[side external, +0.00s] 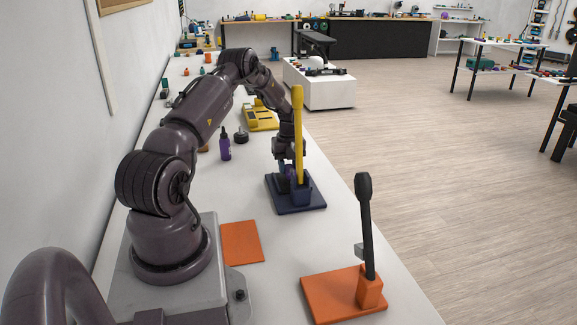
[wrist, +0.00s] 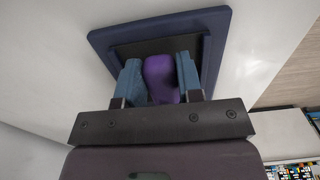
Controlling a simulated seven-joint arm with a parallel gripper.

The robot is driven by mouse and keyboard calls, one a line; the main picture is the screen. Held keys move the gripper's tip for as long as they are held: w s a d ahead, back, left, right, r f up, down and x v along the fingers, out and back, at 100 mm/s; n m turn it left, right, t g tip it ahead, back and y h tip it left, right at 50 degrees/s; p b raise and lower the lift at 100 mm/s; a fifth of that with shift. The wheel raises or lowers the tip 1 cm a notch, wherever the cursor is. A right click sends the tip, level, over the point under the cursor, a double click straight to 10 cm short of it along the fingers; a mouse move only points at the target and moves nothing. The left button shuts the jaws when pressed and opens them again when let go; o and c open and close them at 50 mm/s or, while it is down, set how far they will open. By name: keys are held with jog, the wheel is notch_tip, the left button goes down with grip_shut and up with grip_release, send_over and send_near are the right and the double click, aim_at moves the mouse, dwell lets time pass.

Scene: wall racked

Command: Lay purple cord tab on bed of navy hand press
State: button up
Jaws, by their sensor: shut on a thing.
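The navy hand press (side external: 312,206) stands on the long white bench, with its yellow lever (side external: 298,130) upright. In the wrist view its navy base (wrist: 219,35) frames a dark bed (wrist: 190,43). My gripper (side external: 285,178) is down over the press, beside the lever. In the wrist view the blue fingers of my gripper (wrist: 159,75) are shut on the purple cord tab (wrist: 160,80), which is in front of the dark bed. I cannot tell whether the tab touches the bed. The tab cannot be made out clearly in the side view.
An orange press (side external: 330,291) with a dark raised lever (side external: 366,225) stands nearer on the bench. A flat orange plate (side external: 242,242) lies beside my base. A purple bottle (side external: 224,145) and a yellow device (side external: 261,118) are farther back. Bare bench lies between the two presses.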

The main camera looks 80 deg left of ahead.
jog(key=shift+f, duration=0.5)
jog(key=o, duration=1.1)
jog(key=shift+c, duration=0.2)
notch_tip(320, 180, up, 13)
